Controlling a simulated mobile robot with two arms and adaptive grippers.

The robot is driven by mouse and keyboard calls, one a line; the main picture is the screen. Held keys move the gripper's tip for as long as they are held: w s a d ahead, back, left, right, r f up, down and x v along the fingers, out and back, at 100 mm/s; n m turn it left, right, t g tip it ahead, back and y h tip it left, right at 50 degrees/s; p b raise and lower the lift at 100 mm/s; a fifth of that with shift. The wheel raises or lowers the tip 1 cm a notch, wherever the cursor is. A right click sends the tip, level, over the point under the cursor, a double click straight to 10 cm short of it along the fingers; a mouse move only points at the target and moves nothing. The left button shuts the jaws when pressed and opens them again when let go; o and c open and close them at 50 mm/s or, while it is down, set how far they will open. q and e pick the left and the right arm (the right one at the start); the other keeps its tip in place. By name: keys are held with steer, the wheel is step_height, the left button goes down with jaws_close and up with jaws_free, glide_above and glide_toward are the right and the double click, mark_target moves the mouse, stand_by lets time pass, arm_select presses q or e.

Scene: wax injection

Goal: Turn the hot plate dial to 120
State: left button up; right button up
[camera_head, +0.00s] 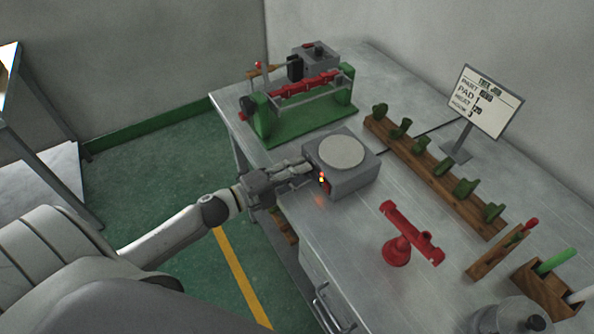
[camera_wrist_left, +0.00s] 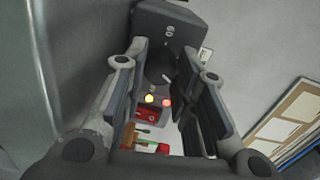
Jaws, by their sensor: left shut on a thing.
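The hot plate (camera_head: 350,181) is a grey box with a pale round top, standing near the table's left edge. My left gripper (camera_head: 308,171) is at its front face and hides the dial in the head view. In the left wrist view the dark round dial (camera_wrist_left: 158,66) with a small white mark lies between the fingers of my left gripper (camera_wrist_left: 163,75), which is shut on it. A yellow light and a red light glow beside the dial. My right gripper is not in view.
A green-based machine (camera_head: 300,122) stands behind the hot plate. A wooden rack (camera_head: 433,175) with several green pieces is to the right. A red stand (camera_head: 398,251) is in front. A sign (camera_head: 485,102) has a heat line that appears to read 120.

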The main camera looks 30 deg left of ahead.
arm_select(q)
steer(key=o, duration=0.8)
steer(key=shift+c, duration=0.2)
steer(key=v, duration=1.2)
